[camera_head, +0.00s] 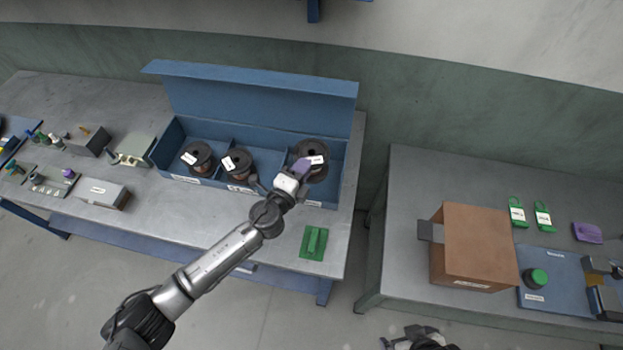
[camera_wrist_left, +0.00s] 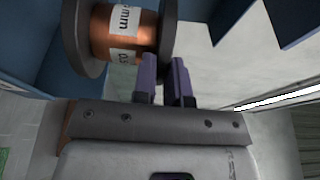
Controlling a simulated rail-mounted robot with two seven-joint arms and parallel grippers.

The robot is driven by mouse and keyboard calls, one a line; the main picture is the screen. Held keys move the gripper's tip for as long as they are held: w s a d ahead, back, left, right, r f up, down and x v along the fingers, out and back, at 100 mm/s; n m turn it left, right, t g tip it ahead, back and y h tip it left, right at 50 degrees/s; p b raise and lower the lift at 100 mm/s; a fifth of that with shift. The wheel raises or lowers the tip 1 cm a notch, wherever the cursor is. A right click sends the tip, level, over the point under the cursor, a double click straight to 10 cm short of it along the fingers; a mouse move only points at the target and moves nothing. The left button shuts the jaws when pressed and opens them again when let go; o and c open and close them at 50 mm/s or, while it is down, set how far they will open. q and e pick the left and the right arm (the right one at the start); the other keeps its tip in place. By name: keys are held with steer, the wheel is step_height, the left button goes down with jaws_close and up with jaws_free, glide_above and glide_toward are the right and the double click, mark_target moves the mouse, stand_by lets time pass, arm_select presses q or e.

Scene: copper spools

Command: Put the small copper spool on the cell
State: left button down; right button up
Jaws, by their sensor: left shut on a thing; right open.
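Three dark-flanged copper spools show in the blue bin (camera_head: 170,147): a left spool (camera_head: 198,155), a middle spool (camera_head: 237,160) and a right spool (camera_head: 313,152). My left gripper (camera_head: 302,167) is at the right spool. In the left wrist view its purple fingers (camera_wrist_left: 166,82) are close together at the edge of the copper spool (camera_wrist_left: 115,38), shut on its dark flange. I cannot tell whether this spool is lifted off the bin floor. My right gripper (camera_head: 410,338) is open and empty, low in the head view. I cannot tell which thing is the cell.
The bin's blue lid (camera_head: 255,95) stands raised behind it. A green fixture (camera_head: 313,243) lies in front of the bin on the left table. A brown box (camera_head: 474,248) and a blue mat (camera_head: 550,263) are on the right table. A gap separates the tables.

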arm_select(q)
steer(key=shift+w+a+f+b, duration=0.1)
steer(key=shift+f+b, duration=1.45)
steer(key=shift+f, duration=0.95)
steer(key=shift+w+a+f+b, duration=0.1)
steer(key=shift+f+b, duration=1.4)
steer(key=shift+f, duration=0.95)
steer(key=shift+f, duration=0.15)
steer(key=c, duration=1.6)
jaws_free()
steer(key=shift+f, duration=0.15)
steer(key=o, duration=0.4)
steer(key=shift+o, duration=0.2)
